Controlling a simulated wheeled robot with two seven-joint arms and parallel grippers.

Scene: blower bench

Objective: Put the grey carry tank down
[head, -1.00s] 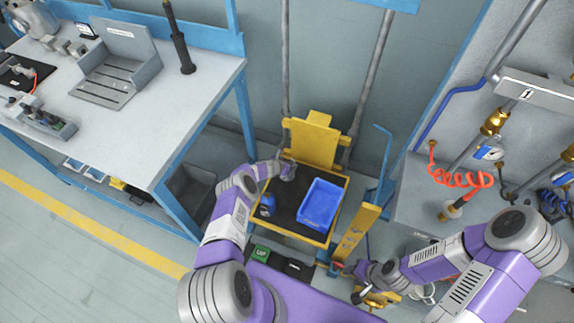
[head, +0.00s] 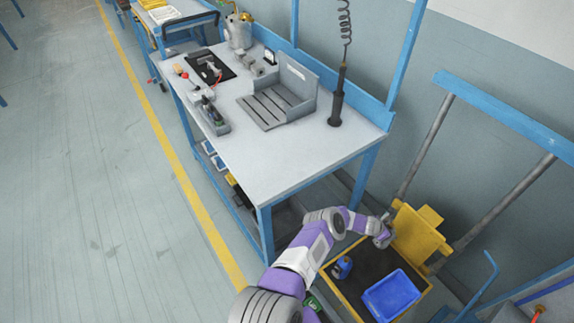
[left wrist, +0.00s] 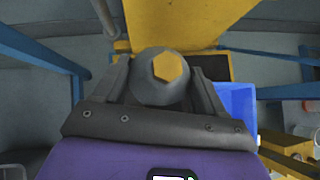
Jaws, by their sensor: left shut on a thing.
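In the left wrist view the grey carry tank (left wrist: 148,88) is a rounded grey body with a brass hex fitting on its end. My left gripper (left wrist: 160,78) is shut on it, one finger on each side. In the head view the left gripper (head: 383,234) is over the back left of the black-topped yellow platform (head: 345,304), beside the yellow bracket (head: 420,234). The tank is small and mostly hidden there, and I cannot tell whether it touches the platform. My right gripper is out of view.
On the platform are an open blue bin (head: 392,294) and a small blue bottle (head: 342,267). A grey-topped bench (head: 290,150) holds a grey slotted stand (head: 275,105) and a black upright tool (head: 337,100). Open floor (head: 100,220) lies left of the yellow line.

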